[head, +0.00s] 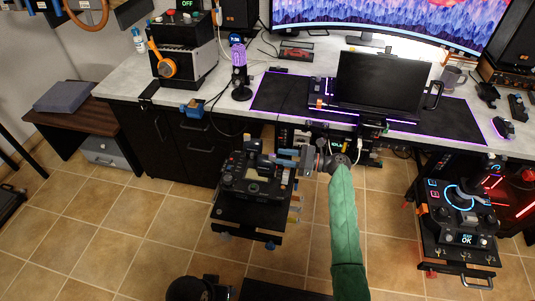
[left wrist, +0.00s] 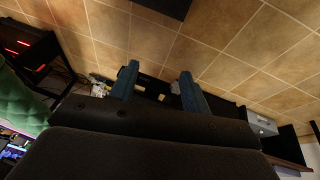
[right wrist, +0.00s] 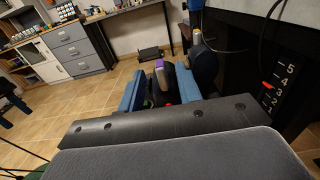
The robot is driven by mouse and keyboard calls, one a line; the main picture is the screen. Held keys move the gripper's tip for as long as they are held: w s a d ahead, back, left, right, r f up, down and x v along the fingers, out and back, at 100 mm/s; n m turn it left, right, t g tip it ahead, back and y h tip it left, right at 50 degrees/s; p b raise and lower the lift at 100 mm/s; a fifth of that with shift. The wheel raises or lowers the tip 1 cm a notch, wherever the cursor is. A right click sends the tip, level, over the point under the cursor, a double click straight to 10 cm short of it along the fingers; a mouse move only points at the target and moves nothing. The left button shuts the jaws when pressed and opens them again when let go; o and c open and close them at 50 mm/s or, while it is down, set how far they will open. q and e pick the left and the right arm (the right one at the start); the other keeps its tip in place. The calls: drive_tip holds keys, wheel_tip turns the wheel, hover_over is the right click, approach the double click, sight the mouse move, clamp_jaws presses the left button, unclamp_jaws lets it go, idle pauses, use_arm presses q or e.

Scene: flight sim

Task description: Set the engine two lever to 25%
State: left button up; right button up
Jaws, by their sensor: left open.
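The throttle unit (head: 252,178) sits on a small black stand below the desk, with several levers on top. My right gripper (head: 290,158) reaches it from the right. In the right wrist view, the right gripper's (right wrist: 157,88) blue fingers are apart, and a purple-topped lever (right wrist: 160,68) shows between them. I cannot tell whether they touch it. A dark handle with an orange tip (right wrist: 202,62) stands right of the fingers. Which lever is engine two is not readable. My left gripper (left wrist: 158,85) is open and empty, over the tiled floor.
A second control stand (head: 460,222) with lit panels is at the right. In the right wrist view, a black numbered panel (right wrist: 280,88) is at the right.

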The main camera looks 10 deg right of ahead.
sight(267, 158)
drive_tip(key=p+x, duration=0.1)
drive_tip(key=x, duration=0.5)
drive_tip(key=shift+a, duration=0.15)
drive_tip(key=shift+c, duration=0.2)
